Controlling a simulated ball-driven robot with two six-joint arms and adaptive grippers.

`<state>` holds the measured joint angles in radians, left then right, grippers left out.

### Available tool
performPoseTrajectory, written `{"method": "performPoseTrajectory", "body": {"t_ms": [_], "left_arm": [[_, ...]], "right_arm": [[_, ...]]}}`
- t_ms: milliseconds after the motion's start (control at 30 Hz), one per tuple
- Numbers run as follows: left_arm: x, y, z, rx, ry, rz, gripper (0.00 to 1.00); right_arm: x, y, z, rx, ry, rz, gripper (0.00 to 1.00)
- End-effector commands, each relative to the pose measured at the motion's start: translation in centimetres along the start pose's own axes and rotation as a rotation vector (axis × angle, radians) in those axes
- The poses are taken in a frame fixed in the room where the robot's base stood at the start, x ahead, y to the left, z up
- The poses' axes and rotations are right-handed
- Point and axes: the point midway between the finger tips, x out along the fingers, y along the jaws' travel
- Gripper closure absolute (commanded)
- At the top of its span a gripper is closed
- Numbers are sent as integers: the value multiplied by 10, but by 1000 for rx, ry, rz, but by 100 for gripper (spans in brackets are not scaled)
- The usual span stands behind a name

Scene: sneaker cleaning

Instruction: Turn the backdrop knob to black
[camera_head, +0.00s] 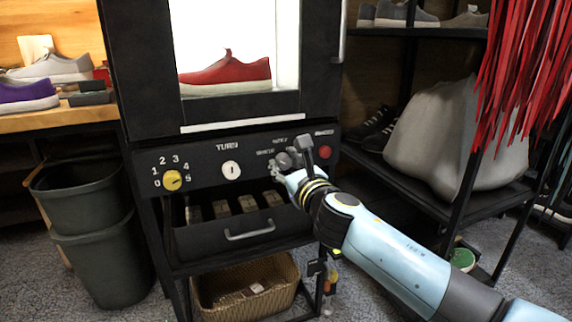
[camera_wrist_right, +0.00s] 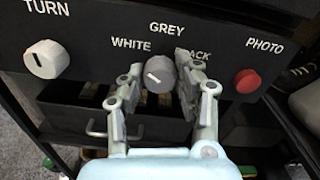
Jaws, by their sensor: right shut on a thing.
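The backdrop knob (camera_wrist_right: 158,74) is a round grey dial on the black front panel, with the labels WHITE, GREY and a partly covered BLACK around it. Its pale mark seems to slant to the left, towards WHITE. My right gripper (camera_wrist_right: 160,68) has one finger on each side of the knob and is shut on it. The head view shows my right gripper (camera_head: 288,163) at the right of the panel, with its fingers partly covering the knob and labels. The backdrop (camera_head: 208,42) behind the red sneaker (camera_head: 228,76) in the booth looks white. My left gripper is not in view.
A white TURN knob (camera_head: 231,171) and a yellow numbered knob (camera_head: 172,180) sit to the left on the panel. The red PHOTO button (camera_wrist_right: 247,81) is close to my right finger. An open drawer (camera_head: 250,236) juts out below. A shelf with a grey bag (camera_head: 440,130) stands at right.

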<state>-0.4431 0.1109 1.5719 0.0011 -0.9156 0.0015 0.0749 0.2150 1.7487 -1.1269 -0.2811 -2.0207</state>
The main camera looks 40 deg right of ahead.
Motion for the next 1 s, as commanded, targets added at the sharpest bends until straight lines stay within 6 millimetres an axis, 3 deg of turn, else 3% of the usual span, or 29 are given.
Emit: {"method": "performPoseTrajectory", "body": {"t_ms": [633, 1000], "left_arm": [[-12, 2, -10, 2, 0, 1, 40], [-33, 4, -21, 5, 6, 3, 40]], "right_arm": [[0, 0, -2, 532, 2, 0, 100], [0, 1, -2, 885, 2, 0, 100]]}}
